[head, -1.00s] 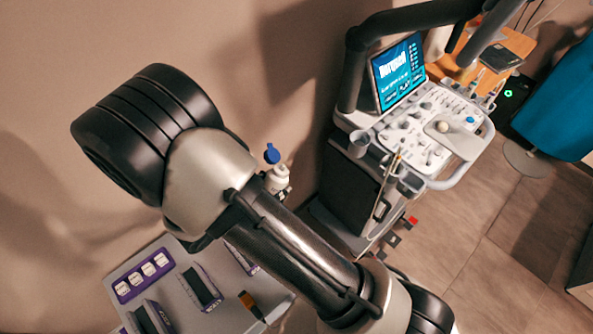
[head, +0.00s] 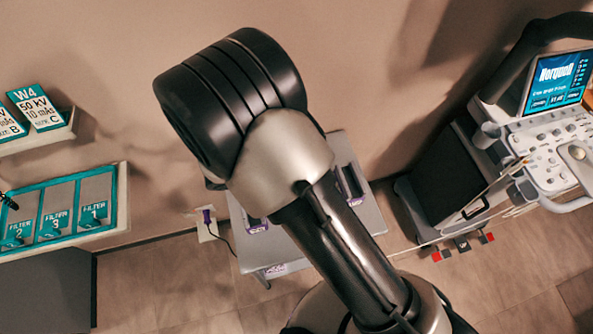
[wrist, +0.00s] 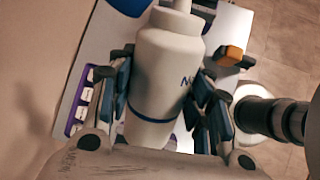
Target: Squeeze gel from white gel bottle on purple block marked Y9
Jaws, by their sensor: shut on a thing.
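My gripper (wrist: 165,78) is shut on the white gel bottle (wrist: 168,62) in the wrist view. The bottle has a dark blue band near its base and dark lettering, partly cut off by a finger. Its narrow end points to the top of the picture. In the head view my own arm hides the gripper and bottle. Purple-edged pieces (head: 350,184) sit on the grey table (head: 372,222), partly behind my arm. I cannot read Y9 on any of them. A purple strip with white labelled squares (wrist: 81,108) shows at the left of the wrist view.
An orange-and-black object (wrist: 232,56) lies right of the bottle in the wrist view. The ultrasound machine (head: 545,140) stands at the right. Wall shelves with teal filter boxes (head: 55,225) are at the left. A purple plug (head: 207,215) with a cable is by the table.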

